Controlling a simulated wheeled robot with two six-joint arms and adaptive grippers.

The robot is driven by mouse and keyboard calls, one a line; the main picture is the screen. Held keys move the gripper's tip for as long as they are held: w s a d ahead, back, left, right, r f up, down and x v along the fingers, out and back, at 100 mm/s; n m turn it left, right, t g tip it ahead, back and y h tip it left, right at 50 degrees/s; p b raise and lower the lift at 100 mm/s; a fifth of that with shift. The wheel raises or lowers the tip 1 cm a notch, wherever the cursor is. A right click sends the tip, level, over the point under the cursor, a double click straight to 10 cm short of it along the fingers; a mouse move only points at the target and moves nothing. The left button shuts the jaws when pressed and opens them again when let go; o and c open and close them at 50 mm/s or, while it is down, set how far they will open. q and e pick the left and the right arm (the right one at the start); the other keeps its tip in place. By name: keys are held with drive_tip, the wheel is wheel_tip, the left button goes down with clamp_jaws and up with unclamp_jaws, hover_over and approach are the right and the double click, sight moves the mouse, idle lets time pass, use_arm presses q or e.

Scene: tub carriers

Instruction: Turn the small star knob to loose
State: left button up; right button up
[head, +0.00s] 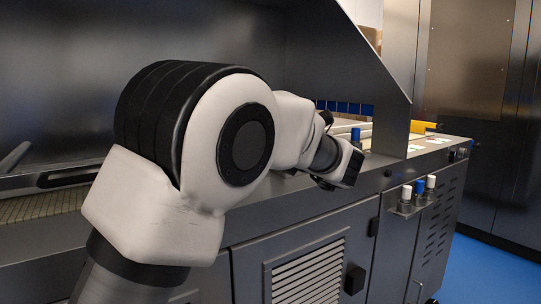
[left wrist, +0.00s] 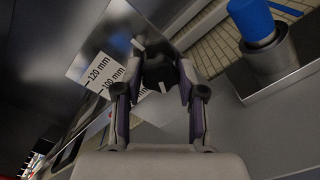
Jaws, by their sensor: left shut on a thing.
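The small star knob (left wrist: 157,66) is a dark lobed knob in the left wrist view, with a white mark on its near side. Another white mark shows on the surface just beyond it. My left gripper (left wrist: 161,76) is shut on the knob, one finger on each side. The fingers partly cover the knob. In the head view my left arm reaches right over the machine's edge, and its wrist hides the knob and fingers. My right gripper is in neither view.
A scale plate (left wrist: 97,72) reading 120 mm and 100 mm lies beside the knob. A blue-topped post (left wrist: 256,24) stands close on the right, near a slatted belt (left wrist: 212,45). A dark slanted panel (head: 345,60) rises behind my arm. A rack of blue and white capped cylinders (head: 405,207) hangs on the front.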

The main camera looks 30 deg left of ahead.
use_arm(q)
drive_tip(key=shift+r, duration=0.2)
idle(0.3)
drive_tip(key=o, duration=1.1)
drive_tip(key=shift+f, duration=0.15)
drive_tip(key=shift+o, duration=0.2)
drive_tip(key=v, duration=0.7)
drive_tip(key=shift+d, duration=0.2)
